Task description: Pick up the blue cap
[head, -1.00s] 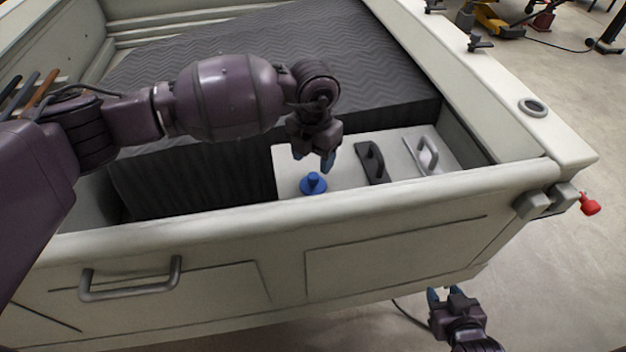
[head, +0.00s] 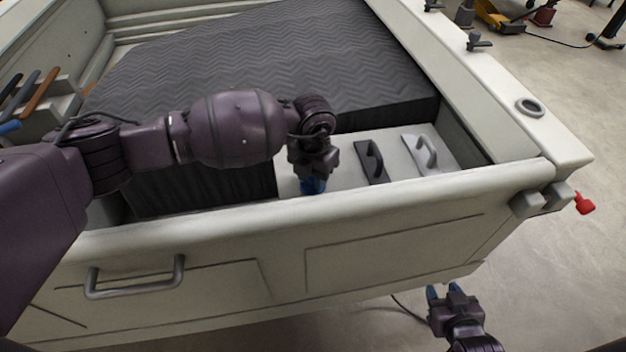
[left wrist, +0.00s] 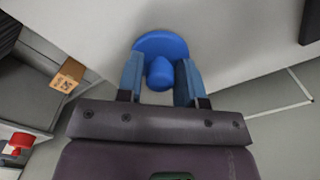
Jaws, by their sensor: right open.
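The blue cap (left wrist: 160,72) has a round flange and a knob, and rests on a pale flat surface (head: 345,146) inside the truck bed. In the head view, the cap (head: 312,187) is mostly hidden by my left gripper (head: 313,184), which is right above it. In the left wrist view, my left gripper (left wrist: 161,82) is open, with one blue finger on each side of the knob and a small gap visible. My right gripper (head: 446,291) is open and empty, low outside the bed wall.
A black handled plate (head: 372,174) and a grey handled plate (head: 430,165) lie right of the cap. The bed's white wall (head: 350,207) runs along the front. A dark ridged mat (head: 270,60) lies behind. A small cardboard box (left wrist: 68,76) shows in the left wrist view.

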